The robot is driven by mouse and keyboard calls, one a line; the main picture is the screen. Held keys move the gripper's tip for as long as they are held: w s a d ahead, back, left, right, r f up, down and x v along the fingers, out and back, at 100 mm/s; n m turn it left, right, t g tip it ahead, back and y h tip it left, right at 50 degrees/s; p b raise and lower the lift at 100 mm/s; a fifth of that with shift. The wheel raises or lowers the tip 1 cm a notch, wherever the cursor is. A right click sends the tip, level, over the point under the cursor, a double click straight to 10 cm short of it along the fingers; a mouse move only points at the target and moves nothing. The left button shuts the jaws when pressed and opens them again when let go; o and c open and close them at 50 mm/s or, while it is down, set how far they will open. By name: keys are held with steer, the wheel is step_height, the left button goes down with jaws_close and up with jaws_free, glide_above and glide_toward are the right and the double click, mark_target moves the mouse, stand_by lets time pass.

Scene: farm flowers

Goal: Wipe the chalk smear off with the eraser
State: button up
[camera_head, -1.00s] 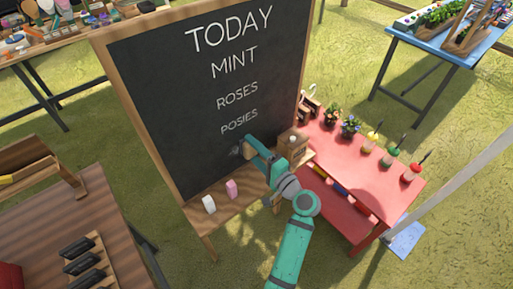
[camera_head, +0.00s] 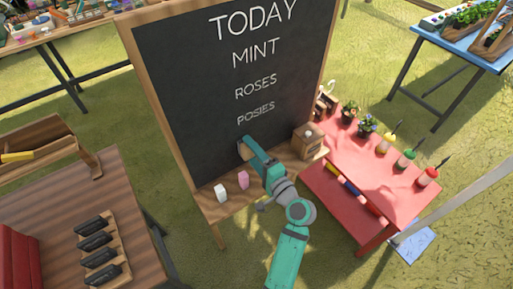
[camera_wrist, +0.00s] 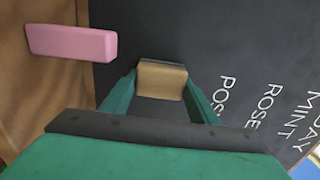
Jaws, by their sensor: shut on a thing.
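My gripper (camera_wrist: 160,92) is shut on the eraser (camera_wrist: 162,80), a block with a tan wooden back and a dark strip along its edge. In the wrist view the eraser is between the two green fingers, at the face of the chalkboard (camera_wrist: 205,40). I cannot tell whether it touches the board. In the head view my gripper (camera_head: 245,149) is at the lower part of the chalkboard (camera_head: 185,100), below the word POSIES. The chalk smear does not show in either view now; the gripper and eraser cover that area in the head view.
On the board's wooden ledge lie a white block (camera_head: 220,192) and a pink block (camera_head: 243,180); a wooden box (camera_head: 307,141) stands at its right. A red table (camera_head: 365,185) with flower pots and bottles is close on the right. A brown table (camera_head: 95,205) is at left.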

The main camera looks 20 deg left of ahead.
steer(key=shift+s, duration=0.15)
steer(key=shift+v, duration=2.95)
steer(key=shift+d, duration=0.1)
steer(key=v, duration=0.3)
